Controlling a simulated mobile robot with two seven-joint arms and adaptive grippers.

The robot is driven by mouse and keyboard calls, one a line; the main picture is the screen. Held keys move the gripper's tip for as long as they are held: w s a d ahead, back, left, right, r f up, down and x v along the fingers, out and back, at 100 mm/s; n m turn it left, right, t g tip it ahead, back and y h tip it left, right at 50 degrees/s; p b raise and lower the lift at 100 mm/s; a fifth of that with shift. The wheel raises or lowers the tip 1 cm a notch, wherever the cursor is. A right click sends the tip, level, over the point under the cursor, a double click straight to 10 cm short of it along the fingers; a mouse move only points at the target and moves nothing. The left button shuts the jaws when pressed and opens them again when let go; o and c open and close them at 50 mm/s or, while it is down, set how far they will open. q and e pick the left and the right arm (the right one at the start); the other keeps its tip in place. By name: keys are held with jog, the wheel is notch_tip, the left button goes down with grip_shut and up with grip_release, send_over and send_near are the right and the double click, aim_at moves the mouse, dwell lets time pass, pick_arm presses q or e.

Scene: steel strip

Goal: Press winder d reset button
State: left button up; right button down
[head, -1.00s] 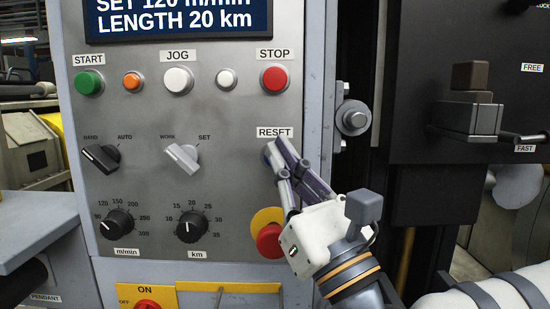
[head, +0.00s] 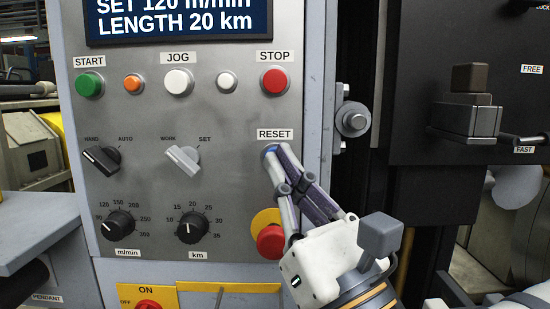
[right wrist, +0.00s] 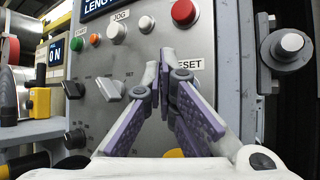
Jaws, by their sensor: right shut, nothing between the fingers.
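The blue reset button (head: 270,150) sits under the RESET label (head: 275,134) on the grey control panel (head: 230,122). Only a sliver of it shows beside my fingers in the head view. My right gripper (head: 277,152) is shut and empty, its fingertips in front of the button. I cannot tell whether they touch it. In the right wrist view my right gripper (right wrist: 162,62) has its fingertips together, hiding the button; the RESET label (right wrist: 188,65) is partly covered. My left gripper is not in view.
A red emergency-stop knob (head: 271,241) with a yellow collar is just below my right fingers. A bolt (head: 353,118) protrudes from the frame at right.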

jog(key=s, duration=0.3)
dwell(0.6)
